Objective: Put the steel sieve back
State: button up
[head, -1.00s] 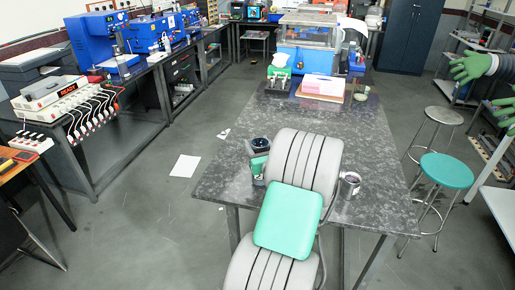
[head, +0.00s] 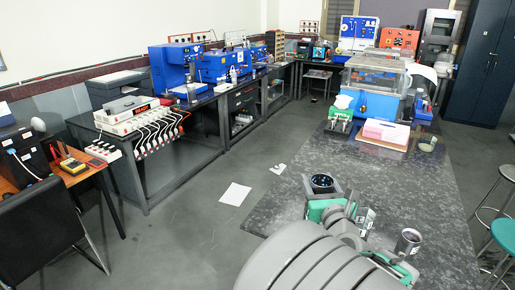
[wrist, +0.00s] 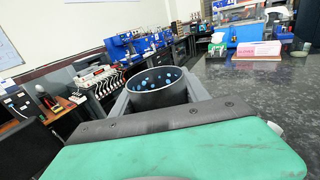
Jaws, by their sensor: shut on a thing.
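The steel sieve (head: 321,183), a dark round cup with an open top, is in my gripper (head: 324,196) in the head view. In the wrist view the sieve (wrist: 157,88) sits upright between the two grey fingers, with pale bluish spots on its inside. My gripper (wrist: 156,97) is shut on it. It shows over the left part of the dark speckled table (head: 440,215); its height above the top is hard to tell. The fingers and palm hide its lower part.
A metal cup (head: 408,240) stands on the table right of my gripper. Further back are a pink-and-white box (head: 385,131), a green tissue box (head: 341,116) and a clear-topped blue case (head: 372,105). Stools stand at right. A long bench (head: 200,135) with blue machines runs along the left wall.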

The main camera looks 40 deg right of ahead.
aim_at(329, 177)
jog(key=d, duration=0.1)
jog(key=r, duration=0.1)
jog(key=d+r, duration=0.1)
jog(key=shift+s+d+r+m+h, duration=0.1)
jog(key=shift+s+d+m+h, duration=0.15)
jog(key=shift+d+m+h, duration=0.15)
jog(key=w+a+f+n+t+y, duration=0.1)
jog(key=w+a+f+n+y, duration=0.25)
jog(key=w+a+f, duration=0.4)
jog(key=w+a+f+n+t+y, duration=0.2)
jog(key=w+a+f+y, duration=0.2)
jog(key=w+a, duration=0.5)
jog(key=w+a+f+n+y, duration=0.1)
jog(key=a+y, duration=0.3)
jog(key=a, duration=0.8)
jog(key=w+a+f+n+y, duration=0.2)
jog(key=a+n+y, duration=0.2)
jog(key=a, duration=0.7)
jog(key=shift+a+f+g, duration=0.35)
jog(key=shift+g, duration=0.05)
jog(key=shift+w+f, duration=0.1)
